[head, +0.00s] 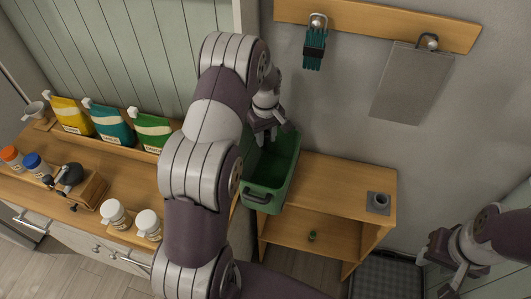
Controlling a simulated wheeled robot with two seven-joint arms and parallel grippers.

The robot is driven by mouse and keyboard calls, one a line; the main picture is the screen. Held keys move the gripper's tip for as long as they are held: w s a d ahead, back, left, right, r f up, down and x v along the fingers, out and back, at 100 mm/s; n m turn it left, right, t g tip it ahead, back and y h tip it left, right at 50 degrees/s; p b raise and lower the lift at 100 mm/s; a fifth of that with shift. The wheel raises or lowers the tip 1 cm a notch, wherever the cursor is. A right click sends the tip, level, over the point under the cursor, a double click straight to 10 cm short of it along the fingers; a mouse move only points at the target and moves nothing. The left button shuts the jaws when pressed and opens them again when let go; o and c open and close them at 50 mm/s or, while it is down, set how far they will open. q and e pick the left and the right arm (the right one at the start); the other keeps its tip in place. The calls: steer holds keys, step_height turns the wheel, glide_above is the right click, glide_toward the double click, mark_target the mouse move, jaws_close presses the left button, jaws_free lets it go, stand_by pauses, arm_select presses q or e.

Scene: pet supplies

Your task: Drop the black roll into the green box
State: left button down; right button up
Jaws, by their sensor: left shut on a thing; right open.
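The green box (262,198) stands open on the left part of the small wooden shelf unit, partly hidden behind my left arm. My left gripper (268,128) is over the back part of the box opening, pointing down. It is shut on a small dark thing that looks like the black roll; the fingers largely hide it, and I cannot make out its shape. My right gripper (447,268) is open and empty at the lower right, away from the shelf unit.
Bags, bottles and jars stand on the left counter (85,215).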

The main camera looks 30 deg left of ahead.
mark_target(266, 148)
arm_select(q)
step_height(266, 148, down, 6)
steer(key=b, duration=0.4)
steer(key=c, duration=0.8)
jaws_free()
steer(key=shift+r, duration=0.1)
steer(key=shift+o, duration=0.2)
step_height(266, 148, up, 6)
steer(key=b, duration=0.3)
step_height(266, 148, up, 4)
steer(key=shift+r, duration=0.25)
step_height(266, 148, up, 2)
steer(key=shift+s+p, duration=0.1)
steer(key=shift+p, duration=1.1)
steer(key=shift+r, duration=0.2)
steer(key=shift+f, duration=0.15)
